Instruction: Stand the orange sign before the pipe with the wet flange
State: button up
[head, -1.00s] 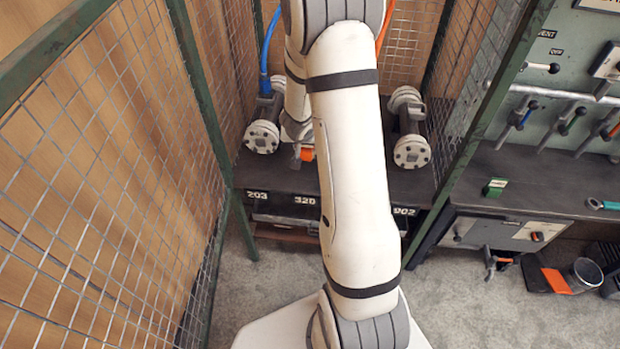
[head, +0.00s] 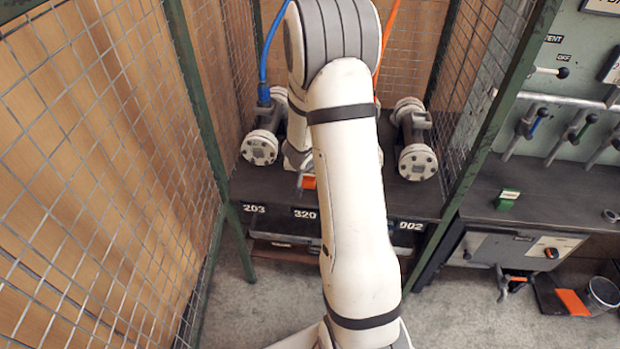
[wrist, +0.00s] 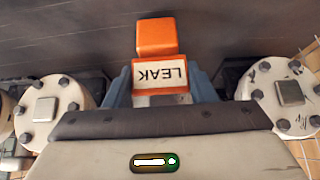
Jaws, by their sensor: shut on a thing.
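The orange sign (wrist: 157,37), with a white panel reading LEAK upside down, is between the blue-grey fingers of my gripper (wrist: 160,85) in the wrist view. My gripper is shut on it. In the head view a small part of the orange sign (head: 309,183) shows beside my arm, near the shelf's front edge. I cannot tell whether it touches the shelf. A left pipe (head: 259,147) and a right pipe (head: 416,162) have bolted white flanges. My arm hides the middle of the shelf. No wetness is clear on any visible flange.
Mesh panels (head: 90,150) and green posts enclose both sides. A bench with levers (head: 540,190) stands at the right. In the wrist view, flanges (wrist: 55,110) (wrist: 285,98) flank my gripper.

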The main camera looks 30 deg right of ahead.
jog(key=shift+f, duration=0.75)
jog(key=shift+f+b, duration=0.25)
jog(key=shift+b, duration=0.15)
jog(key=o, duration=1)
jog(key=shift+s+r, duration=0.1)
